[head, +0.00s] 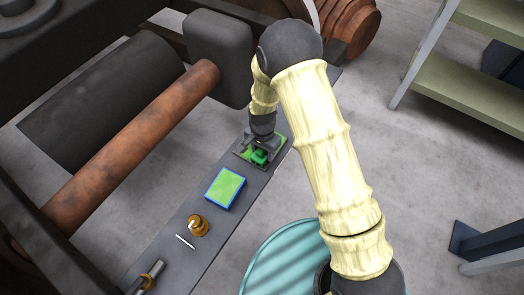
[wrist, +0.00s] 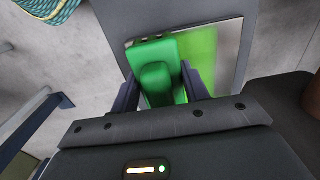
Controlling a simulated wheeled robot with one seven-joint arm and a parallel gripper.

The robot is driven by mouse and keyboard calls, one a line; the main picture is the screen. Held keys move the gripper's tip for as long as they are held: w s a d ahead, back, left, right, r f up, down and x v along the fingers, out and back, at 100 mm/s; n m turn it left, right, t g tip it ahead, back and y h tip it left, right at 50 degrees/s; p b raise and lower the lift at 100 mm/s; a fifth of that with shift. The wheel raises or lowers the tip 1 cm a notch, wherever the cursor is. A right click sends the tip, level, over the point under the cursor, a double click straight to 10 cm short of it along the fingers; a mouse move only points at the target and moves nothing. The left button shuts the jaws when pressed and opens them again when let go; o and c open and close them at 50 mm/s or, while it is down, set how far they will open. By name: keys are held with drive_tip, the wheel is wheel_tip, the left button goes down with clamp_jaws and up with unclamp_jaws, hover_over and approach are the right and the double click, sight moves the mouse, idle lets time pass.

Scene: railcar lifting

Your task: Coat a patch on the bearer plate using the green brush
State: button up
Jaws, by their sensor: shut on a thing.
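The green brush (head: 260,157) is held by my gripper (head: 262,146), low over the far part of a long grey beam. In the wrist view the brush (wrist: 158,72) sits between the two dark fingers of my gripper (wrist: 160,92), which are shut on it. Under it lies a small grey plate (wrist: 236,42), apparently the bearer plate, bearing a bright green coated patch (wrist: 203,50). The brush and gripper hide part of the plate and patch. I cannot tell whether the brush touches the plate.
A blue-edged box with a green top (head: 226,188), a brass-coloured object (head: 198,226) and a thin white stick (head: 185,242) lie nearer on the beam (head: 165,252). A teal drum (head: 284,262) stands beside it. A rusty axle (head: 125,150) runs along the left.

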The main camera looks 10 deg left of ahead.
drive_tip(key=shift+w+d, duration=0.35)
drive_tip(key=shift+w, duration=0.55)
drive_tip(key=shift+w+d, duration=0.35)
drive_tip(key=shift+w, duration=0.55)
drive_tip(key=shift+w+d+f, duration=0.1)
drive_tip(key=shift+w+d, duration=0.3)
drive_tip(key=shift+w, duration=0.45)
drive_tip(key=shift+w+d+f, duration=0.1)
drive_tip(key=shift+w+d, duration=0.3)
drive_tip(key=shift+w, duration=0.45)
drive_tip(key=shift+w, duration=0.1)
drive_tip(key=shift+w+d, duration=0.4)
drive_tip(key=shift+w, duration=0.45)
drive_tip(key=shift+w+d, duration=0.35)
drive_tip(key=shift+w, duration=0.5)
drive_tip(key=shift+r, duration=0.1)
